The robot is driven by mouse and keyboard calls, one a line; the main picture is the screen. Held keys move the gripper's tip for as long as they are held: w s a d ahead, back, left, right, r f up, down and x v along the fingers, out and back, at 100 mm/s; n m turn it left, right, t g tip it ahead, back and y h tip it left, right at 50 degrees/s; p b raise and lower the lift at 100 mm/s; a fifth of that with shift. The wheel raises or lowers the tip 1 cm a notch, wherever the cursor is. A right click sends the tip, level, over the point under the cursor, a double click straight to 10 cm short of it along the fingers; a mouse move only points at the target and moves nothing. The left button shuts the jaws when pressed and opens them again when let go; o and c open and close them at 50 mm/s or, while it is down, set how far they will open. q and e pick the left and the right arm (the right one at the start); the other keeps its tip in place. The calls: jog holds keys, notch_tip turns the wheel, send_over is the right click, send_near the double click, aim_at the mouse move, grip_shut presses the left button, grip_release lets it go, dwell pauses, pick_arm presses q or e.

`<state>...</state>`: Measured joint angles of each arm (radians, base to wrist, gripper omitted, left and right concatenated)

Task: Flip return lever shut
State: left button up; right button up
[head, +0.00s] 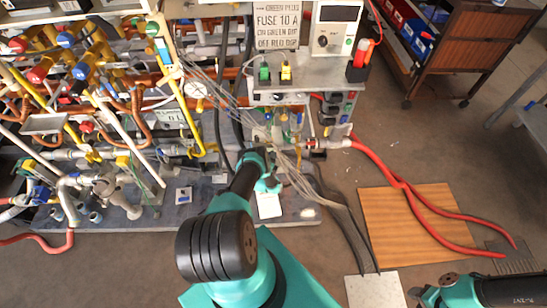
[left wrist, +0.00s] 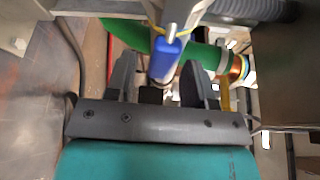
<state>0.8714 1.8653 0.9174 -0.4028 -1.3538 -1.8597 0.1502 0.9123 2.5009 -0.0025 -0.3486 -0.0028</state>
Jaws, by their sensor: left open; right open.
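In the left wrist view a lever with a blue grip (left wrist: 166,60) hangs down between the fingers of my left gripper (left wrist: 158,68). The fingers are apart, one on each side of the grip, and no firm contact shows. I cannot tell for sure that this is the return lever. A green pipe (left wrist: 210,56) runs behind it. In the head view my left gripper is at the lower middle of the pipe rig, and its fingertips are hidden by the arm. My right gripper (head: 416,293) is open at the bottom right, over the floor, far from the rig.
Pipes and valves (head: 95,120) crowd the rig on the left. Grey cables (head: 240,110) hang close to my left arm. A control box (head: 300,80) stands above it. Red hoses (head: 390,165) cross a wooden board (head: 405,220) on the floor. A wheeled cabinet (head: 462,55) stands at the back right.

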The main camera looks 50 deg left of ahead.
pick_arm(q)
jog(key=shift+w+a, duration=0.3)
jog(key=shift+w, duration=0.3)
grip_shut()
